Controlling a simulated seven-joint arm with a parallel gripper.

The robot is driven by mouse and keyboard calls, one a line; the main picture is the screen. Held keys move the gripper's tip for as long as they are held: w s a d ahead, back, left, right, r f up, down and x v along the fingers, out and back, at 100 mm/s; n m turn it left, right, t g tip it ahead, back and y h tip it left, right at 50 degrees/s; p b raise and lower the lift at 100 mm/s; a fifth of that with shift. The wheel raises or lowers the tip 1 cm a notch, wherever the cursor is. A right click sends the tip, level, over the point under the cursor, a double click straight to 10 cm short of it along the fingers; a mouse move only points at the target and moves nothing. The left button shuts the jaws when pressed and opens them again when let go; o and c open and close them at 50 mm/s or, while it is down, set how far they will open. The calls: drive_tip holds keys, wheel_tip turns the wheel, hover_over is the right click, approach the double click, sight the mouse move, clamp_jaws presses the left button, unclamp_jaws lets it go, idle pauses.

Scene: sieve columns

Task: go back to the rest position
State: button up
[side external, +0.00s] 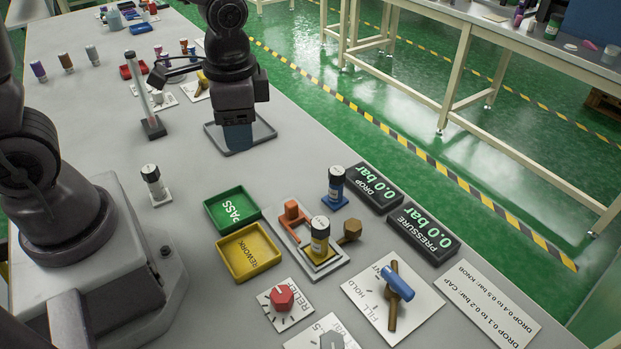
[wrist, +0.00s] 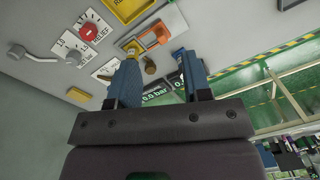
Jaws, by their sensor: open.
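My gripper (side external: 238,146) points down over a shallow grey tray (side external: 262,141) beyond the green PASS tray in the side view. Its blue fingers hide part of that tray. In the wrist view the fingers (wrist: 156,60) stand apart with nothing seen held between them. A black-capped column (side external: 320,236) stands upright in the yellow seat of the test fixture (side external: 285,236). A blue-based column (side external: 336,187) stands behind it, and a pale column (side external: 153,184) stands alone at the left.
The green PASS tray (side external: 214,205) and yellow REWORK tray (side external: 237,274) look empty. Both displays, DROP (side external: 374,187) and PRESSURE (side external: 423,233), read 0.0 bar. A blue-handled valve (side external: 397,282) and red RELIEF knob (side external: 282,297) are in front. A thin upright post (side external: 143,95) stands left of my gripper.

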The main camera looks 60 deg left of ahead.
drive_tip(key=s+r+n+t, duration=0.4)
drive_tip(key=s+r, duration=0.3)
drive_tip(key=r, duration=0.6)
drive_tip(key=shift+a+r+n+t+h, duration=0.15)
drive_tip(key=shift+a+n+t+h, duration=0.25)
drive_tip(key=shift+t, duration=0.4)
